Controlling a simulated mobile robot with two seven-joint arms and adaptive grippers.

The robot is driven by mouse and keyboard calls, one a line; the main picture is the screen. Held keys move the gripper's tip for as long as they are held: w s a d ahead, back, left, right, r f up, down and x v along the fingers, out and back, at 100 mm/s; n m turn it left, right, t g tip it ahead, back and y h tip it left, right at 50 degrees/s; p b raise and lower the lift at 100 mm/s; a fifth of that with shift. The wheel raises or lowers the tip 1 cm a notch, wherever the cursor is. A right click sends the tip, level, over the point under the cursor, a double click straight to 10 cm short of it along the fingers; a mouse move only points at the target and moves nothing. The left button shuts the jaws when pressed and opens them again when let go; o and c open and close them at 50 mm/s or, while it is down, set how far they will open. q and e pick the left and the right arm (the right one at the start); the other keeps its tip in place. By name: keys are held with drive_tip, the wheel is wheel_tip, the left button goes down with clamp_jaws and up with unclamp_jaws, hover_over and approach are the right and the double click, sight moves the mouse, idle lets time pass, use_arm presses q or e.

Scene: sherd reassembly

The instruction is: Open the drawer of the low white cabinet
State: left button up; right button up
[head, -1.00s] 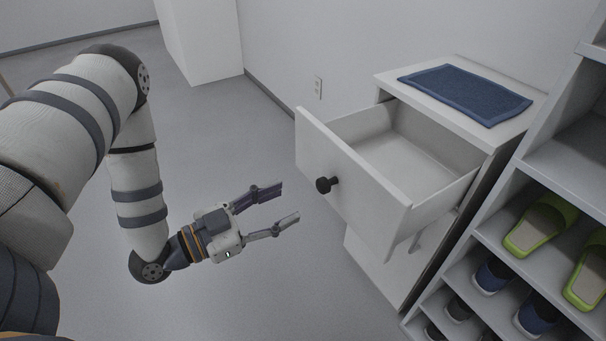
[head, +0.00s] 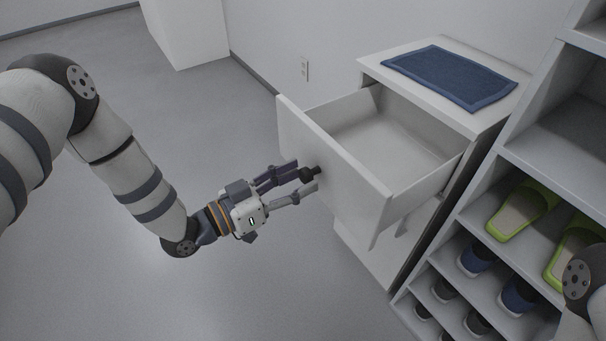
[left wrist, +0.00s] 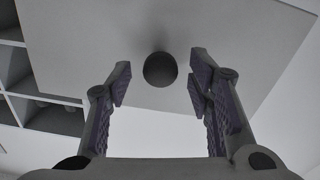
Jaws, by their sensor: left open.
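The low white cabinet (head: 388,52) stands against the wall, and its top drawer (head: 325,160) is pulled far out, with an empty inside. The drawer's round dark knob (head: 313,172) is on the middle of the front; it also shows in the left wrist view (left wrist: 160,69). My left gripper (head: 307,176) is open at the drawer front, its fingers on either side of the knob in the head view. In the left wrist view the knob sits between and just beyond the fingertips, with gaps on both sides. A piece of my right arm (head: 580,285) shows at the right edge; its gripper is out of view.
A blue mat (head: 450,76) lies on the cabinet top. A shoe rack (head: 515,150) stands close on the right, with green slippers (head: 520,208) and several dark shoes. The floor left of the cabinet is clear.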

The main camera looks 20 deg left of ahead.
sight(314, 169)
use_arm(q)
drive_tip(key=shift+x, duration=1.2)
clamp_jaws()
drive_tip(key=shift+b+x, duration=0.35)
drive_tip(key=shift+x, duration=1)
unclamp_jaws()
drive_tip(key=shift+a, duration=0.15)
drive_tip(key=shift+a, duration=0.1)
